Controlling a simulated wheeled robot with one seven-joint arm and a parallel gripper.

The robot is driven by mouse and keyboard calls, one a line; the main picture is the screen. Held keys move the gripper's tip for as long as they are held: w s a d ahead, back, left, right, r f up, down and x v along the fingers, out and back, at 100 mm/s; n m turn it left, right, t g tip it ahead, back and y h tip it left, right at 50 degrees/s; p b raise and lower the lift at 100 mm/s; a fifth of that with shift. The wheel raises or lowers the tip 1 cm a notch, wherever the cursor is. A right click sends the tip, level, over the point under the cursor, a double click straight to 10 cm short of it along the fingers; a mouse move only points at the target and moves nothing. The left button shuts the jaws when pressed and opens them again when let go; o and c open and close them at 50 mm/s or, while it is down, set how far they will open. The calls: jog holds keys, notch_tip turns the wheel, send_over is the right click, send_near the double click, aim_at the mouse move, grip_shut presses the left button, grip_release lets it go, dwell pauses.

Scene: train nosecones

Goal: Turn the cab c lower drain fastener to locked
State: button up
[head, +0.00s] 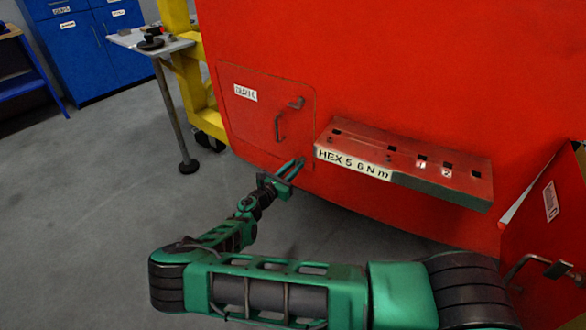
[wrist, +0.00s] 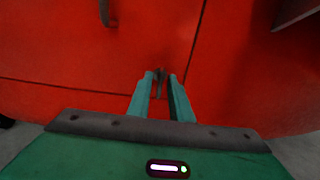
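The drain hatch (head: 262,120) is a red panel with a small white label in the red nosecone's side; the label is hard to read. Its lower fastener (wrist: 160,82) is a small dark lever near the hatch's lower right corner. In the wrist view it points roughly up and down in the picture. My gripper (head: 292,170) is at this corner; in the wrist view its two green fingers (wrist: 161,78) stand either side of the fastener, apart, with a narrow gap showing. Contact cannot be told. In the head view the fingers hide the fastener. An upper fastener (head: 297,103) sticks out at the hatch's upper right.
A dark handle (head: 279,126) is on the hatch, also at the wrist view's top (wrist: 104,12). A red shelf (head: 440,163) labelled "HEX 5 6 N m" juts out just right of the hatch. A yellow frame (head: 190,80) and a grey table (head: 150,40) stand left. Floor is clear at left.

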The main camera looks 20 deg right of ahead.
grip_shut()
jog(key=shift+m, duration=0.3)
jog(key=shift+s+d+f+m, duration=0.1)
jog(key=shift+f+m, duration=0.05)
jog(key=shift+m, duration=4.15)
jog(key=shift+s+f+m, duration=0.1)
jog(key=shift+f+m, duration=0.05)
jog(key=shift+m, duration=4.15)
jog(key=shift+o, duration=1.3)
grip_release()
jog(key=shift+f, duration=0.1)
jog(key=shift+o, duration=0.3)
